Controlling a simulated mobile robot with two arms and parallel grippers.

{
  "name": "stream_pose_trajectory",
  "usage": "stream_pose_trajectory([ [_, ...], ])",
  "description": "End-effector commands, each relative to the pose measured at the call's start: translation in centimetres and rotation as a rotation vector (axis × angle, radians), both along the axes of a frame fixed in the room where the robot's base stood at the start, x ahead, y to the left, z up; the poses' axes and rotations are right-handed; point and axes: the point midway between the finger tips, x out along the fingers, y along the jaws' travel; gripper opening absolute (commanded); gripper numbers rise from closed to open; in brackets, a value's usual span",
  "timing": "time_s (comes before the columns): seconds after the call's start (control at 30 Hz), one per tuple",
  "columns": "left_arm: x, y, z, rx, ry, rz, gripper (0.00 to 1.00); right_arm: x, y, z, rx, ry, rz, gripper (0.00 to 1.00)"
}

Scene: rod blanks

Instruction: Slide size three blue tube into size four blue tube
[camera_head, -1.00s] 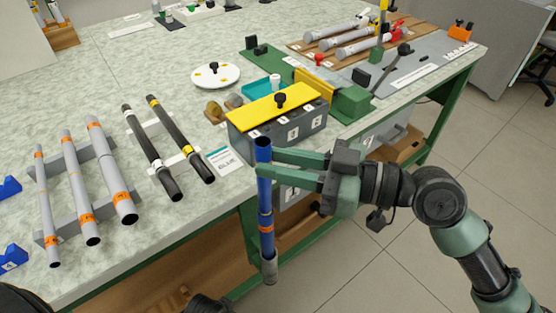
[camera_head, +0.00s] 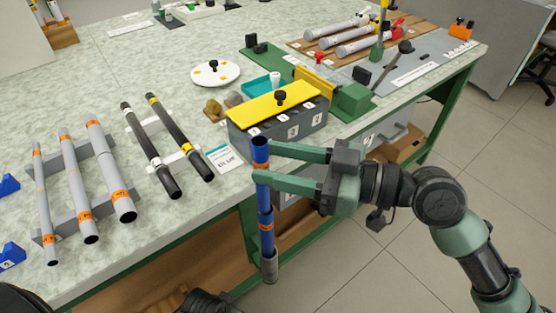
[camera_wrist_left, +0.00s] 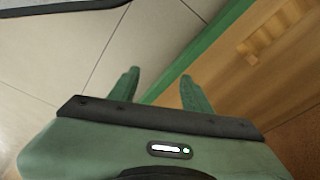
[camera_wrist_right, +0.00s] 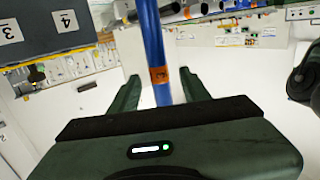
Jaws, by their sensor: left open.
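The size three blue tube (camera_head: 262,152) stands upright, with an orange band near its top. In the right wrist view that band reads 3 on the blue tube (camera_wrist_right: 152,35). Below it, in line, is a second blue tube (camera_head: 267,242), also orange-banded, taken as size four. The upper tube appears to enter its top; how deep is hidden. My right gripper (camera_head: 262,163) is open around the upper tube, with gaps on both sides in its wrist view. My left gripper (camera_wrist_left: 160,82) is open and empty in its wrist view, above the floor and a wooden surface.
A grey piece (camera_head: 270,268) is at the lower tube's bottom. The grey box with yellow lid (camera_head: 275,108) is close behind my right fingers. Grey tubes (camera_head: 108,175) and black rods (camera_head: 152,152) rest on supports at left. Free floor lies right of the table.

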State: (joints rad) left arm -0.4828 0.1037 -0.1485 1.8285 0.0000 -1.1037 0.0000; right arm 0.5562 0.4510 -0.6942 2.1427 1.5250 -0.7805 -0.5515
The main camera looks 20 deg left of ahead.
Motion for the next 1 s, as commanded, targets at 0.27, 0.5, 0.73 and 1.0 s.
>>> stream_pose_trajectory([
  [0.27,-0.1,0.1,-0.2,0.001,0.003,0.000,0.49,0.0,0.0,0.0,-0.001,0.000,0.000,0.48],
  [0.5,0.6,0.2,1.1,0.003,-0.015,0.000,0.49,-0.1,-2.4,-0.1,-0.004,-0.001,-0.003,0.48],
  [0.73,0.9,0.2,3.4,0.002,-0.025,0.003,0.49,-0.3,-6.2,0.1,-0.003,0.002,-0.003,0.48],
  [1.0,0.8,0.1,4.5,0.002,-0.026,0.004,0.49,-0.5,-7.8,0.4,-0.001,0.000,0.001,0.48],
])
